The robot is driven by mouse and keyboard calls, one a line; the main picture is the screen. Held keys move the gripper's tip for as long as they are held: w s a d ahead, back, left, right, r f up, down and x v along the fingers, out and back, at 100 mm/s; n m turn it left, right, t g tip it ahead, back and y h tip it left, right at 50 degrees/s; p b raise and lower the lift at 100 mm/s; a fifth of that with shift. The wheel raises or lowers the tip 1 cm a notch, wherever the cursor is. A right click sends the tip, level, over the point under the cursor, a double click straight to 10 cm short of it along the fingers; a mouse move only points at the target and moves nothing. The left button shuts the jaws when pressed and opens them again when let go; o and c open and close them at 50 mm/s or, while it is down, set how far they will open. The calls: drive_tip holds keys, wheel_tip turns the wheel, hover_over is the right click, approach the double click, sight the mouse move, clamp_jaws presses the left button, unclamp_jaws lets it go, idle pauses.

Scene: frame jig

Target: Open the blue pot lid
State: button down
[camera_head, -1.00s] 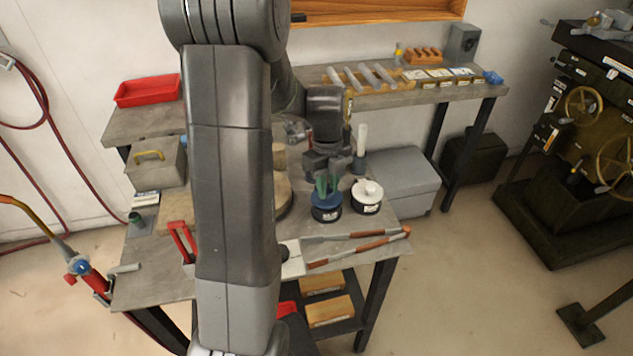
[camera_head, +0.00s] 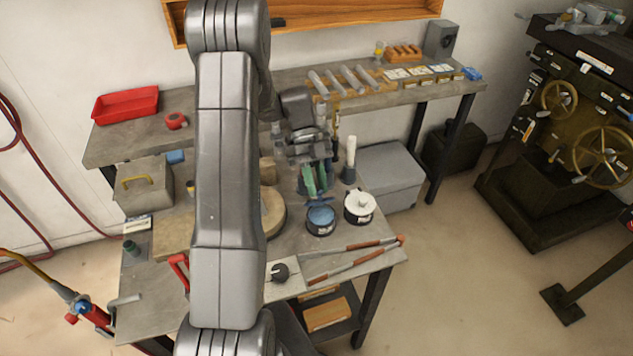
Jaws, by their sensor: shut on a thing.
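The blue pot (camera_head: 320,227) stands on the near workbench, dark-sided with a label on its front. Its top shows a lighter blue round surface inside the rim. The blue lid (camera_head: 319,201) is up off the pot, just above its back edge, and looks tilted. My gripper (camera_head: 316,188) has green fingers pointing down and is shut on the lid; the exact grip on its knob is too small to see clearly. A second pot with a white lid (camera_head: 360,203) stands just to the right, its lid on.
Long orange-handled tongs (camera_head: 352,263) lie in front of the pots. A white cylinder on a dark base (camera_head: 350,160) stands behind the white-lidded pot. A round wooden block (camera_head: 273,212) is to the left. A grey toolbox (camera_head: 145,185) sits at the far left of the bench.

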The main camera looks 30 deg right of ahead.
drive_tip(key=shift+w, duration=0.1)
idle(0.4)
drive_tip(key=c, duration=1.2)
unclamp_jaws()
drive_tip(key=b+v, duration=0.1)
drive_tip(key=v, duration=1.2)
drive_tip(key=shift+w+d+r, duration=0.15)
drive_tip(key=shift+w+r, duration=0.1)
drive_tip(key=shift+w, duration=0.05)
drive_tip(key=p+x, duration=0.1)
drive_tip(key=x, duration=1.2)
drive_tip(key=shift+s+f, duration=0.2)
drive_tip(key=shift+s, duration=0.15)
